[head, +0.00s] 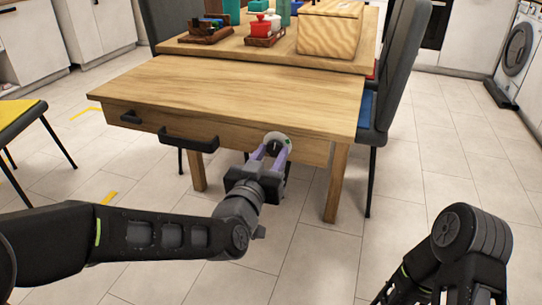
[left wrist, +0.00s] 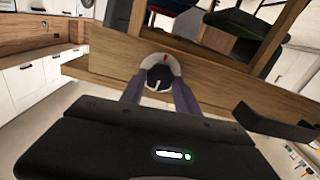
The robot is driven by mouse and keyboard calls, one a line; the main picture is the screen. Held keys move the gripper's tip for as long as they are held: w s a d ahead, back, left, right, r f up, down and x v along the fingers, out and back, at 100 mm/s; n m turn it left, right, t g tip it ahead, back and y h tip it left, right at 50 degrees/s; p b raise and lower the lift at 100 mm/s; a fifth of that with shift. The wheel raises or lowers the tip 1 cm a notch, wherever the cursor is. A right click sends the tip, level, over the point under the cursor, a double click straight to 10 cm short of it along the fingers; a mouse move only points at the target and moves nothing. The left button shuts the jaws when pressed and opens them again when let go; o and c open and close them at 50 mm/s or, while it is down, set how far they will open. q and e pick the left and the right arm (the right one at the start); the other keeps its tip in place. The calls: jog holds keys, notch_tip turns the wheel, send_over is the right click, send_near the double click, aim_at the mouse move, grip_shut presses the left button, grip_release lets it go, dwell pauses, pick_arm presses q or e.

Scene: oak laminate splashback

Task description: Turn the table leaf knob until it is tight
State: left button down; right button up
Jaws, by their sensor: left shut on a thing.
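The table leaf knob (head: 274,149) is a dark round knob on a pale disc, set on the front apron of the wooden table leaf (head: 240,95). In the left wrist view the knob (left wrist: 158,77) shows a white line on its face, and a red mark sits at the top of the pale disc. My left gripper (head: 268,153) is shut on the knob, with its purple fingers (left wrist: 160,95) on either side of it. My right arm (head: 468,245) shows at the lower right, but its gripper is not seen.
Two dark handles (head: 188,140) stick out from the apron left of the knob. A wooden box (head: 330,30) and trays with colored items (head: 263,32) stand on the table behind the leaf. A dark chair (head: 398,75) stands close on the right. The floor in front is clear.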

pick_arm(q)
jog(key=m, duration=0.5)
jog(key=shift+m+p, duration=0.3)
jog(key=shift+p, duration=0.05)
jog(key=m+p, duration=0.1)
jog(key=m, duration=0.4)
jog(key=shift+f, duration=0.1)
jog(key=c, duration=0.9)
grip_release()
